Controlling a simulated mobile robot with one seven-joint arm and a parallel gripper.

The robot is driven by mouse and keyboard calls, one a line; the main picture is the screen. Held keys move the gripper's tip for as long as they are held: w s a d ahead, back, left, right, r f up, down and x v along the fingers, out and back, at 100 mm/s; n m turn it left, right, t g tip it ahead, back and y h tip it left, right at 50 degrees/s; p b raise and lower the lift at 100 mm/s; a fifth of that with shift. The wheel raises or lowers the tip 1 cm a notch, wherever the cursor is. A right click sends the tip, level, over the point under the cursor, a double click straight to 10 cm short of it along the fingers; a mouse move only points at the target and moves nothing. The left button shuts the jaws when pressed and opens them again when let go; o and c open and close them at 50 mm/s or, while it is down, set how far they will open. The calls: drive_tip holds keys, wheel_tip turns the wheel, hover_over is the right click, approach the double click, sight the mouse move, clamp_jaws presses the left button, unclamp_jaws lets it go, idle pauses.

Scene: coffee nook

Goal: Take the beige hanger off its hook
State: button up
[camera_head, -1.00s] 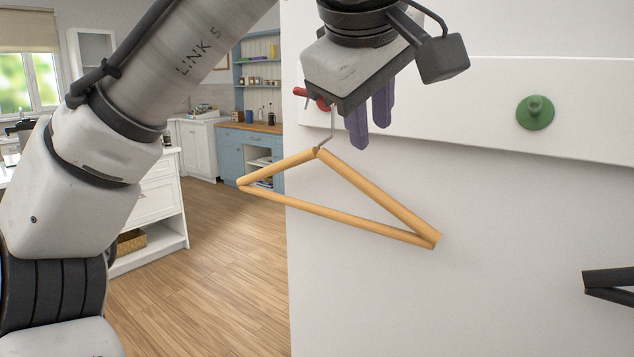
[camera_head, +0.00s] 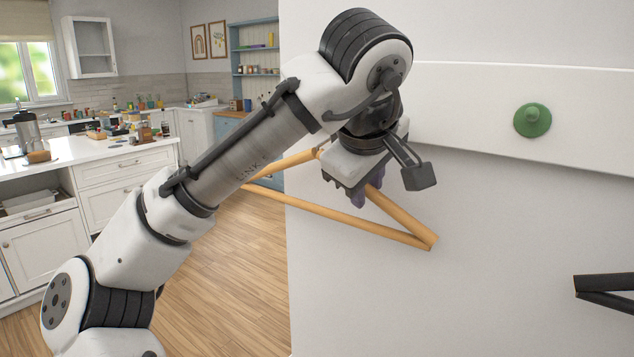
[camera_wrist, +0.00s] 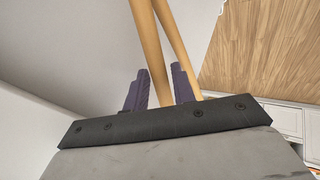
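The beige hanger (camera_head: 345,218) hangs against the white wall panel, its lower corner to the right. Its top, metal hook and the red wall hook are hidden behind my arm, so I cannot see whether they touch. My gripper (camera_head: 366,198) is at the hanger's upper right bar, pointing down. In the wrist view, the hanger bar (camera_wrist: 150,50) runs between the two purple fingers of my gripper (camera_wrist: 160,85). The fingers stand apart on either side of the bar, with narrow gaps showing; I see no firm grip.
A green wall hook (camera_head: 532,120) is on the white rail to the right. A black hanger (camera_head: 605,290) shows at the right edge. A white counter (camera_head: 130,160) with many items is at the left. The wooden floor (camera_head: 235,290) is clear.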

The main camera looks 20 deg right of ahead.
drive_tip(key=shift+w+d+f, duration=0.15)
drive_tip(key=shift+w+f, duration=0.15)
drive_tip(key=shift+f, duration=0.25)
clamp_jaws()
drive_tip(key=shift+r, duration=0.1)
